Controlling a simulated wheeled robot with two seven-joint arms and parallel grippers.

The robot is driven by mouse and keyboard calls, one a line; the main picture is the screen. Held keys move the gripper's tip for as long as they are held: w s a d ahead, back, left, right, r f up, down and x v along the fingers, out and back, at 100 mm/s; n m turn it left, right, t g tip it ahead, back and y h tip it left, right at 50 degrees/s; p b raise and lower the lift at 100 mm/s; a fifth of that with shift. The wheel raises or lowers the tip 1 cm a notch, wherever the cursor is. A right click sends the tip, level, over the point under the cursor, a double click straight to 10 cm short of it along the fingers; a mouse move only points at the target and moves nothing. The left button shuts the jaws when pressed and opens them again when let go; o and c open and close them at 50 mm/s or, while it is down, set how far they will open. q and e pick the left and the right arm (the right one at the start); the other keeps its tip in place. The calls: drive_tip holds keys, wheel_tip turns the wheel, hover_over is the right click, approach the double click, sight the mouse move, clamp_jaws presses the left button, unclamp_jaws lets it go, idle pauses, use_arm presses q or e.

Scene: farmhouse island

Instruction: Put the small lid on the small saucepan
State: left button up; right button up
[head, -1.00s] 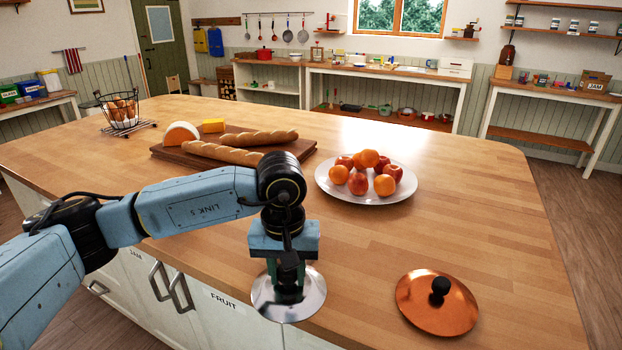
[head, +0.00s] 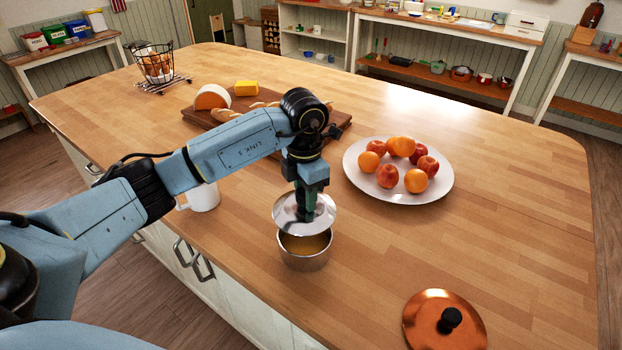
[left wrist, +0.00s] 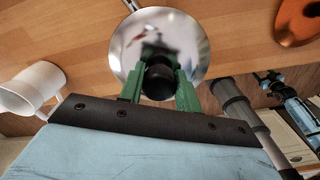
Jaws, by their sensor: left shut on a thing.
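My left gripper (head: 307,204) is shut on the small steel lid (head: 286,216) by its black knob. The lid is held roughly level above the small saucepan (head: 304,262), a steel pot on the wooden island. A gap shows between the lid and the near rim, with the yellowish-brown inside visible. The lid hides the far rim. In the left wrist view, the green fingers (left wrist: 160,88) hold the knob in front of the shiny lid (left wrist: 191,42), which covers most of what lies behind it. My right gripper is not in view.
A copper lid (head: 425,318) lies near the front right. A plate (head: 436,192) of fruit stands right of the arm. A white mug (head: 204,197) stands left of the saucepan. A bread board (head: 212,122) and an egg basket (head: 153,66) are further back. The right side is clear.

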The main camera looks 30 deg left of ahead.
sight(306, 212)
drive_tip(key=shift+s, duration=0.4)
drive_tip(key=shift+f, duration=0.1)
use_arm(q)
drive_tip(key=shift+f+b, duration=2.3)
drive_tip(key=shift+f, duration=0.6)
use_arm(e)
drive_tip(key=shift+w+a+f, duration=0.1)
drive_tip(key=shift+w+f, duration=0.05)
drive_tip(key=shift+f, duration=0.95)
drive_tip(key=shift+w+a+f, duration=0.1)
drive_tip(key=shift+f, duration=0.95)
use_arm(q)
drive_tip(key=shift+f+b, duration=0.8)
drive_tip(key=shift+f, duration=0.2)
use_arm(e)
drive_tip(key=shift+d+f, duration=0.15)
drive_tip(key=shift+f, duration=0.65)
use_arm(q)
drive_tip(key=o, duration=1.1)
drive_tip(key=shift+o, duration=0.2)
drive_tip(key=shift+r+p, duration=2.05)
drive_tip(key=shift+r, duration=1)
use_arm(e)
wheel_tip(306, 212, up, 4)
